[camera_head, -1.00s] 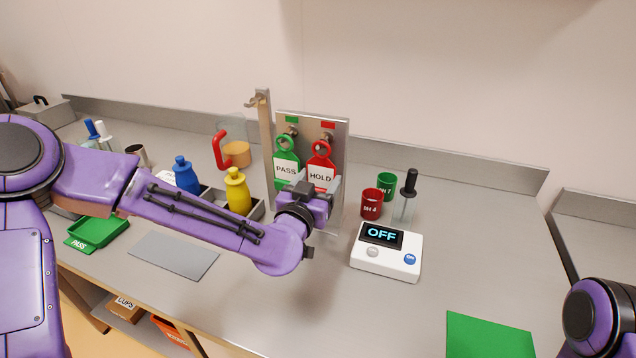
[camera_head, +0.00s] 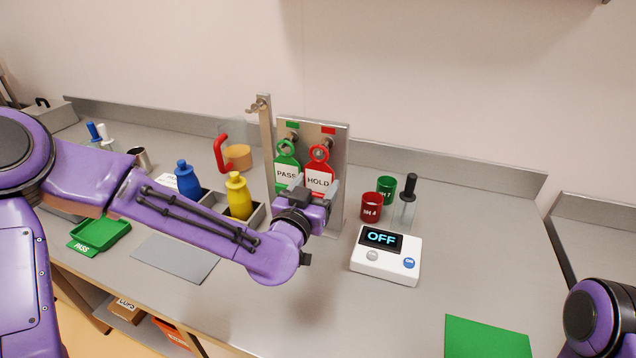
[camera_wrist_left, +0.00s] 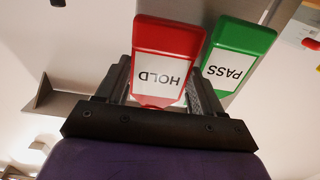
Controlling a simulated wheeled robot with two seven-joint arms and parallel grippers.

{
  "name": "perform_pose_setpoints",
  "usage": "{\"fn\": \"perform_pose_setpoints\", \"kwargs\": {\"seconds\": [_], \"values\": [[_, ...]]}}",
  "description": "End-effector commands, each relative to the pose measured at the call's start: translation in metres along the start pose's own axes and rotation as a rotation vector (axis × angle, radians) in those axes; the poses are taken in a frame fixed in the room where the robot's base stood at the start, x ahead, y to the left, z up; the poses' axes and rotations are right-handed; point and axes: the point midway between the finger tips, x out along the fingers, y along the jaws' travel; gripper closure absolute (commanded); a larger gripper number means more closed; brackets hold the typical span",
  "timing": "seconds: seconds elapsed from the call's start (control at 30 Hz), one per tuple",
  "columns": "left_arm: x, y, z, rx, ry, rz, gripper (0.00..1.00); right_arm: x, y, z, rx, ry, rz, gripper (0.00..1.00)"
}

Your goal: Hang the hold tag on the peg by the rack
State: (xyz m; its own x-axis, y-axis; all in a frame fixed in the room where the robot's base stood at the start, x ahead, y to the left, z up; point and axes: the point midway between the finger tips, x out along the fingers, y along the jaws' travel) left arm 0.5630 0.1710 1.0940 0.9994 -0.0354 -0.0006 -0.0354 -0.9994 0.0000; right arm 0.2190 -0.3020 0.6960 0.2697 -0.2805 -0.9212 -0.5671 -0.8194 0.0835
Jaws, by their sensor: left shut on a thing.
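The red HOLD tag (camera_head: 319,178) is at the right side of the upright metal rack (camera_head: 342,165). It also shows in the left wrist view (camera_wrist_left: 166,58), upside down. My left gripper (camera_head: 318,197) is shut on the lower part of the HOLD tag, with a finger on each side of it. The green PASS tag (camera_head: 286,170) hangs on the rack to the left. In the left wrist view the PASS tag (camera_wrist_left: 236,56) is just right of the HOLD tag. A peg (camera_head: 259,106) is at the top of the post (camera_head: 266,140) left of the rack. Whether the HOLD tag is still on its hook cannot be told.
A white box with an OFF display (camera_head: 385,268) stands right of my left gripper. Blue (camera_head: 187,180) and yellow (camera_head: 239,198) bottles stand left. The front right counter is mostly clear.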

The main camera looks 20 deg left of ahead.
Motion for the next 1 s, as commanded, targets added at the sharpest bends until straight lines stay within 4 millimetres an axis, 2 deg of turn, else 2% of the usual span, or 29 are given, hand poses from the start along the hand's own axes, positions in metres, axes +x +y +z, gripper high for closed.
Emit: {"fn": "perform_pose_setpoints", "kwargs": {"seconds": [0.6, 1.0], "values": [[-0.052, 0.0, 0.0, 0.0, 0.001, 0.0, 0.62, 0.0, 0.0, 0.0, 0.0, 0.0, 0.0, 1.0], [-0.058, 0.0, 0.0, 0.0, 0.0, -0.001, 0.62, 0.0, 0.0, 0.0, 0.0, 0.0, 0.0, 1.0]]}}
